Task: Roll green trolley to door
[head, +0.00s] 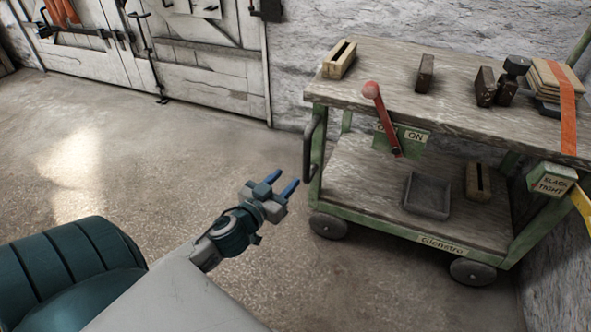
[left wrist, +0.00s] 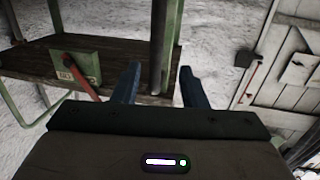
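The green trolley (head: 430,238) stands at the right of the head view, with two wooden decks and dark wheels. Its dark upright handle (head: 309,150) is at its left end. A red lever (head: 381,118) rises by a green plate marked ON. My left gripper (head: 282,184) is open and empty, its blue fingers pointing toward the handle, short of it. In the left wrist view the dark handle (left wrist: 158,45) appears between the two spread fingers (left wrist: 160,88), in front of a green post. The white wooden door (head: 200,65) is at the upper left. My right gripper is out of view.
The top deck (head: 385,75) carries wooden blocks and boards under an orange strap (head: 567,110). A box (head: 551,180) reads SLACK and TIGHT. A grey tray (head: 427,195) and a block sit on the lower deck. The concrete floor (head: 190,150) toward the door is clear.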

